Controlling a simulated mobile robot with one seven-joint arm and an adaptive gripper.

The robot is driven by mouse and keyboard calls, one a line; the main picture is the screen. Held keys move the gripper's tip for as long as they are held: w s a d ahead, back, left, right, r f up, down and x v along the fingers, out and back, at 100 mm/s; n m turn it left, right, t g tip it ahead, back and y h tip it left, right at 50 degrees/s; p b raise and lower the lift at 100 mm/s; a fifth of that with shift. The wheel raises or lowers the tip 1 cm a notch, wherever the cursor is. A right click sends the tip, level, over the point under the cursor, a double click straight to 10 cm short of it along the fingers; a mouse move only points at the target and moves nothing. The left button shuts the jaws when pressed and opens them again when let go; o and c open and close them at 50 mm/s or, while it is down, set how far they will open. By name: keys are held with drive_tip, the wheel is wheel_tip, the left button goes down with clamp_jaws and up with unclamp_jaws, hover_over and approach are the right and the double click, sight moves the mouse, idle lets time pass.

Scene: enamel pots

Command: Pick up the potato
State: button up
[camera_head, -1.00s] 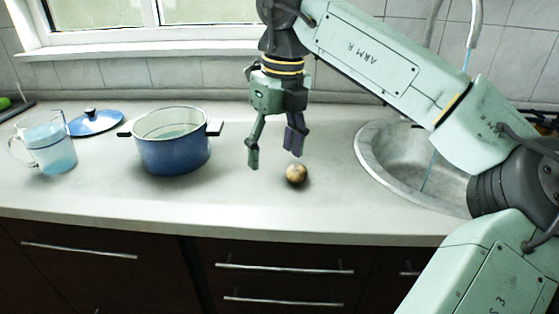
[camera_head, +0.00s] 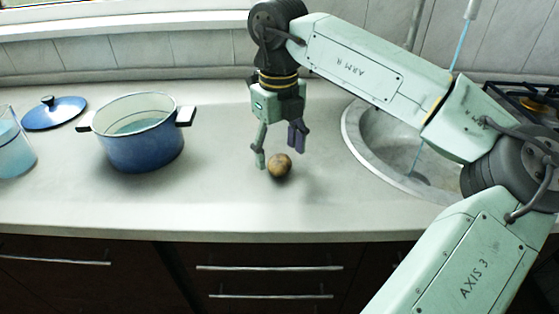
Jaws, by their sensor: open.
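The potato (camera_head: 279,166) is small, round and brown, and lies on the pale countertop between the blue pot and the sink. My gripper (camera_head: 281,159) points down just above and behind it, with its two fingers apart. The left finger comes down close to the potato's left side; the right finger ends a little above and to its right. I cannot tell whether either finger touches it. Nothing is held.
A blue pot (camera_head: 142,150) with black handles and water inside stands to the left. Its blue lid (camera_head: 55,113) lies behind it, and a jug (camera_head: 12,148) is at the left edge. The sink (camera_head: 352,128) is to the right. The counter's front is clear.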

sight(280, 157)
drive_tip(key=shift+d+f, duration=0.1)
drive_tip(key=shift+f, duration=1.4)
drive_tip(key=shift+c, duration=0.2)
drive_tip(key=c, duration=1.2)
